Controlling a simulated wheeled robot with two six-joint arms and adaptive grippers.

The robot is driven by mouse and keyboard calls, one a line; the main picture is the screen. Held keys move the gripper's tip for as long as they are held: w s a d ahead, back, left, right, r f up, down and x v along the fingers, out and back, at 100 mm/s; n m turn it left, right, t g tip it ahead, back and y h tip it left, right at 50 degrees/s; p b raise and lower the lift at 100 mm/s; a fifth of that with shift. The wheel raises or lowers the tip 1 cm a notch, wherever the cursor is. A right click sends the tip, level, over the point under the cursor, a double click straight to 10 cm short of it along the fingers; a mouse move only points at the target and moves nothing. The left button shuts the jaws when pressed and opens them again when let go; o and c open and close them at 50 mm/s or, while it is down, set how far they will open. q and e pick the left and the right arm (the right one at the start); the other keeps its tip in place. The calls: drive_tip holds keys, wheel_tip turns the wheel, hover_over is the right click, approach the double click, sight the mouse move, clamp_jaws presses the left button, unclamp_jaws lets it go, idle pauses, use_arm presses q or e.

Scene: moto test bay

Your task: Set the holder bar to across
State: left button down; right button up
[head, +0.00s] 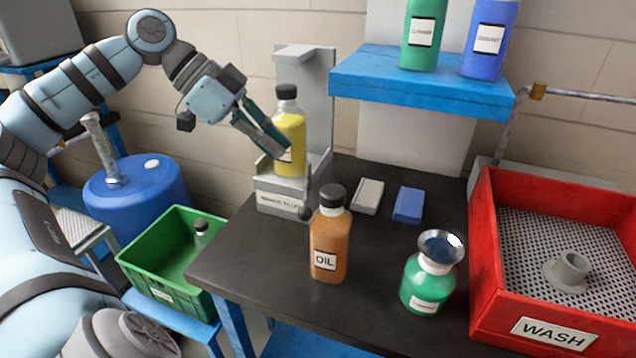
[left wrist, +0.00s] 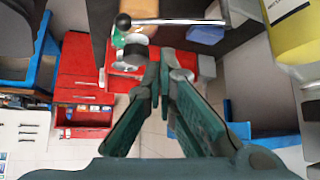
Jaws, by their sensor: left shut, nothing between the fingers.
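The grey holder (head: 318,75) stands at the table's back left corner with a yellow bottle (head: 291,130) upright in it. Its holder bar (head: 308,185) is a thin metal rod with a black knob, at the right of the holder base. In the head view the rod runs down the picture, knob lowest, near the oil bottle. In the left wrist view the bar (left wrist: 175,21) runs sideways beyond my fingertips, knob at left. My left gripper (head: 281,148) is shut and empty, in front of the yellow bottle; contact is unclear. My right gripper is out of view.
An orange oil bottle (head: 330,240) stands just before the knob. A green flask with a funnel (head: 428,285), a grey block (head: 368,196) and a blue block (head: 408,204) are on the table. A red wash tray (head: 484,270) is right; a blue shelf (head: 425,85) overhangs the back.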

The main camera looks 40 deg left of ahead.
sight(305, 193)
use_arm(q)
drive_tip(key=shift+s, duration=0.1)
drive_tip(key=p+x, duration=0.3)
drive_tip(key=x, duration=0.4)
drive_tip(key=shift+d+f, duration=0.1)
drive_tip(key=shift+d, duration=0.1)
drive_tip(key=p+x, duration=0.2)
drive_tip(key=p, duration=0.3)
drive_tip(key=shift+w+d+f, duration=0.1)
drive_tip(key=shift+w+f, duration=0.1)
drive_tip(key=shift+f, duration=0.05)
